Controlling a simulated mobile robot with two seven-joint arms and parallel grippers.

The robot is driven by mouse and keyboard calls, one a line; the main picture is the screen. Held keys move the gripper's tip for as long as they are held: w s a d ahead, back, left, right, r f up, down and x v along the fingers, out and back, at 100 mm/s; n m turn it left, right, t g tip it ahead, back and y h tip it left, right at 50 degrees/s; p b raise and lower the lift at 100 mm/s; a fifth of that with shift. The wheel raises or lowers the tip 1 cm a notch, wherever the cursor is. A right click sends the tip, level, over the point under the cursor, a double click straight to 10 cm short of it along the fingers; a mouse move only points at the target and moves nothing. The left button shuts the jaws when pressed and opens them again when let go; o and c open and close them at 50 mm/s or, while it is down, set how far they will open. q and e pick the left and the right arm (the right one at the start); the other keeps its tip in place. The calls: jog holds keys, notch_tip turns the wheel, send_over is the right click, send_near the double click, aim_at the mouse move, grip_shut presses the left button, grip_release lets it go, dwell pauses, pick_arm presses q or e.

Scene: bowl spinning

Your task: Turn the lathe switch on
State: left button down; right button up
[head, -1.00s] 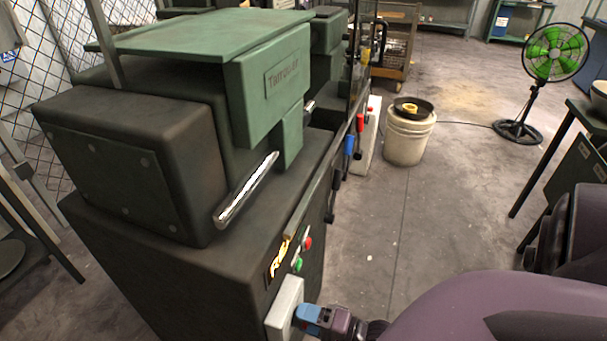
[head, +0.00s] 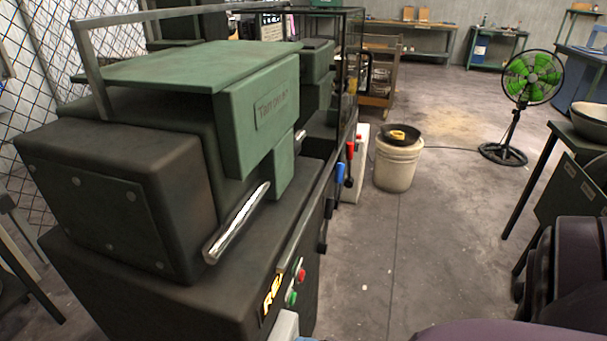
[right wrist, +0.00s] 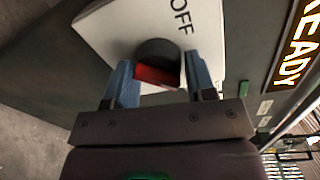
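The lathe (head: 120,160) is dark with green covers and fills the left of the head view. Its switch is a white plate marked "OFF" (right wrist: 180,18) with a round black knob (right wrist: 158,53) that has a red handle (right wrist: 158,77). The top of the white switch box (head: 285,325) shows at the bottom edge of the head view. My right gripper (right wrist: 158,66) has its blue fingers on either side of the knob, very close to it. Whether they press on it is unclear. My left gripper is not in view.
A glowing "READY" sign (head: 272,293), a red button (head: 301,274) and a green button (head: 292,297) sit above the switch box. A bucket (head: 399,167) and a fan (head: 533,75) stand on the floor. A table (head: 553,165) is at right. The floor between is clear.

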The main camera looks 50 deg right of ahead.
jog(key=o, duration=0.3)
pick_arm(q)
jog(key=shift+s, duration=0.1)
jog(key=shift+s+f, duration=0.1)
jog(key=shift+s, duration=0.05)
pick_arm(e)
jog(key=shift+s, duration=0.1)
pick_arm(q)
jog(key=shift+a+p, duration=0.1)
jog(key=shift+p, duration=0.3)
pick_arm(e)
jog(key=v, duration=1)
jog(key=shift+s, duration=0.3)
jog(key=shift+r, duration=0.1)
